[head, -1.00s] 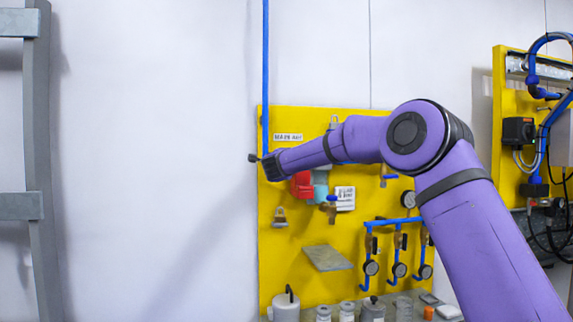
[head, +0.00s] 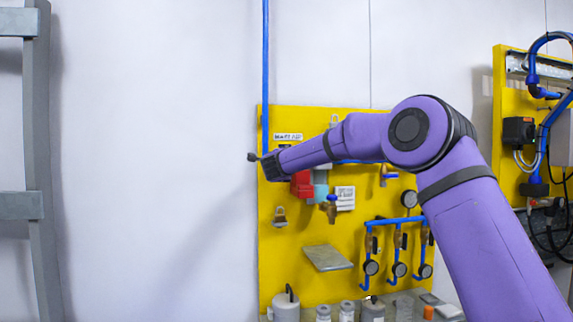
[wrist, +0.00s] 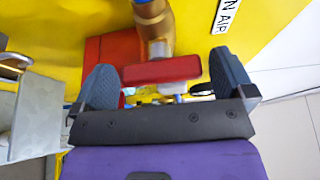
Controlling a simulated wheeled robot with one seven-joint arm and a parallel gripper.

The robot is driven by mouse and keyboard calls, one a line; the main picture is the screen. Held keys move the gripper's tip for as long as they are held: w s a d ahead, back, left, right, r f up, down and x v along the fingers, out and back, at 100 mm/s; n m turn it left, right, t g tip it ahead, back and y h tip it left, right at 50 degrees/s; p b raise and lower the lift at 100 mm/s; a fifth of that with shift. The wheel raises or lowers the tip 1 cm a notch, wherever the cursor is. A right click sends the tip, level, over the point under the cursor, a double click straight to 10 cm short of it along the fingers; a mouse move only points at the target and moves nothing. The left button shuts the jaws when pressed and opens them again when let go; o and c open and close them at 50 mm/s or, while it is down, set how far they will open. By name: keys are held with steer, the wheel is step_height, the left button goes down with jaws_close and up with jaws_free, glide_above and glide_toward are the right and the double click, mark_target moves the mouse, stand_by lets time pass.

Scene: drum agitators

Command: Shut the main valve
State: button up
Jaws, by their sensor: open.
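The main valve shows in the wrist view as a brass body (wrist: 158,22) with a flat red handle (wrist: 162,70) lying crosswise in the picture. My gripper (wrist: 163,66) is open, with one dark finger on each side of the red handle. The handle appears between the fingers, with a small gap at each end. I cannot tell how deep it sits between them, and no contact shows. In the head view my gripper (head: 258,158) is at the upper left of the yellow panel, and my arm hides the valve there.
The yellow panel (head: 300,225) carries a red block (head: 302,184), a brass tap (head: 331,207), a tilted grey shelf (head: 327,257) and several gauges on blue pipes. A white label (wrist: 229,14) is near the valve. Containers (head: 286,307) stand below. Bare wall is to the left.

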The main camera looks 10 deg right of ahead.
steer(key=v, duration=1)
stand_by(1.1)
